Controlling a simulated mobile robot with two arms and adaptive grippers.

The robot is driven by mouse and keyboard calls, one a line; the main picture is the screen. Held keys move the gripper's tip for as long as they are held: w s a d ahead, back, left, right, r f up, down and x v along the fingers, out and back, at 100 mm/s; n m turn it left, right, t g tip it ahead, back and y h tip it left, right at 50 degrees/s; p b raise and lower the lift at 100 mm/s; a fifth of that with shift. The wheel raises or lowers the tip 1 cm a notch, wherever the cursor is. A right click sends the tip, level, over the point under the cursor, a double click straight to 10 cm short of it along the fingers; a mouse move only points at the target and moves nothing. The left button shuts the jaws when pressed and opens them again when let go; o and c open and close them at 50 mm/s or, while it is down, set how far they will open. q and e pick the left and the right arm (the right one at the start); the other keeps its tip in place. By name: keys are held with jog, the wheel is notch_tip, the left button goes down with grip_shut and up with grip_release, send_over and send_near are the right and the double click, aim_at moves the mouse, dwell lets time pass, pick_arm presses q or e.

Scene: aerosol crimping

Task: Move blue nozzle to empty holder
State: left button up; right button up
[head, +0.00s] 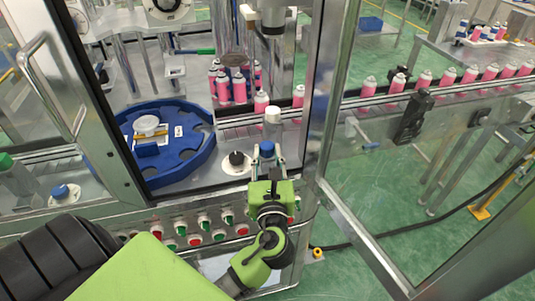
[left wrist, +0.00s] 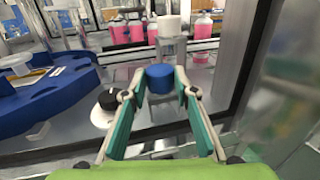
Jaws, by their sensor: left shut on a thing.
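The blue nozzle (head: 266,149) is a short blue cylinder between the fingertips of my left gripper (head: 267,162), at the front edge of the machine opening. The left wrist view shows the blue nozzle (left wrist: 160,78) with the two fingers (left wrist: 160,90) closed on its sides. A black nozzle (head: 237,158) sits on a round white base just left of it. A white nozzle (head: 273,116) stands upright behind it. I cannot make out an empty holder; the surface under the blue nozzle is partly hidden by the gripper. My right gripper is not in view.
A blue rotary table (head: 196,160) lies to the left. Pink cans (head: 222,86) stand behind, and more pink cans (head: 448,76) line a conveyor at right. A metal door frame (head: 318,110) stands close on the right. Buttons (head: 194,240) line the front panel below.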

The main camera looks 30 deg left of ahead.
pick_arm(q)
jog(key=o, duration=1.3)
jog(key=shift+c, duration=0.2)
jog(key=shift+s+d, duration=0.15)
jog(key=shift+s, duration=0.05)
jog(key=v, duration=1.1)
jog(key=shift+s, duration=0.25)
jog(key=shift+d, duration=0.2)
